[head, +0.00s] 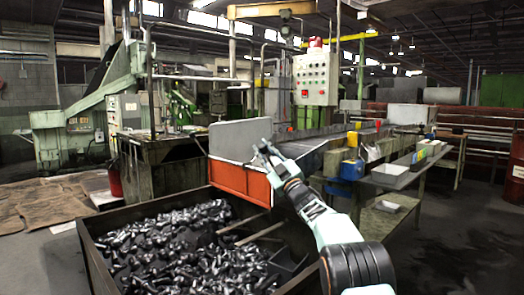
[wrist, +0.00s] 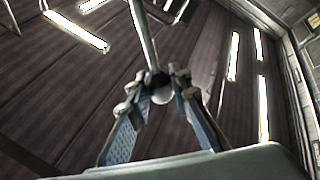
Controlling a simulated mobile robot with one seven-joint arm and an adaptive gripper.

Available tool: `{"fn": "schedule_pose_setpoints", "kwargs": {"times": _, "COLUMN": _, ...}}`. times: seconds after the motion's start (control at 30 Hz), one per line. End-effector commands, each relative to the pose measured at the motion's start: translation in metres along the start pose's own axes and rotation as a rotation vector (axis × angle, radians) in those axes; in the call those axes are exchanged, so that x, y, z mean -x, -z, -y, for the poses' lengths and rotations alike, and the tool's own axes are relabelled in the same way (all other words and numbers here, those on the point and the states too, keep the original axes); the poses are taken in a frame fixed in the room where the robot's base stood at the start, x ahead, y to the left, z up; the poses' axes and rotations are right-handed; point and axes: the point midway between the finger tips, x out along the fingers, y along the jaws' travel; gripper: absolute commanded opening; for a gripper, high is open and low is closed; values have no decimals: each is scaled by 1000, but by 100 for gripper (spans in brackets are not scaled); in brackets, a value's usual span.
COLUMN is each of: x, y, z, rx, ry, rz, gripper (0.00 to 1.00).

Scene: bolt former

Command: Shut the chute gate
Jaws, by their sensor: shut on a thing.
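The orange chute (head: 238,181) hangs at the edge of the bolt bin, in the middle of the head view. A grey upright plate (head: 238,137), perhaps the gate, stands above it. My gripper (head: 265,149) is in front of the plate's right end. In the wrist view, my gripper (wrist: 158,80) is shut on a round knob (wrist: 161,95) at the end of a thin metal rod (wrist: 144,35). The knob is between the two fingertips. The head view does not show the knob clearly, nor what the rod joins; my arm hides part of the chute.
A dark metal bin (head: 92,250) full of loose bolts (head: 185,250) stands below the chute. A conveyor (head: 320,140) runs behind my arm. A control box (head: 315,79) with a red lamp stands behind it. A side bench (head: 400,175) is at the right. Floor at far right is clear.

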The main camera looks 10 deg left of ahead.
Motion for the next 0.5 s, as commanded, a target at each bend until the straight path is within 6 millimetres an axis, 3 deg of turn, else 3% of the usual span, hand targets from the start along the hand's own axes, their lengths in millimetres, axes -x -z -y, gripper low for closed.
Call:
{"fn": "schedule_pose_setpoints", "kwargs": {"times": 0.43, "x": 3, "y": -5, "z": 2, "rx": 12, "ry": 6, "rz": 1, "gripper": 0}}
{"fn": "schedule_pose_setpoints", "kwargs": {"times": 0.47, "x": 3, "y": -5, "z": 2, "rx": 12, "ry": 6, "rz": 1, "gripper": 22}}
{"fn": "schedule_pose_setpoints", "kwargs": {"times": 0.5, "x": 3, "y": -5, "z": 2, "rx": 11, "ry": 6, "rz": 0, "gripper": 26}}
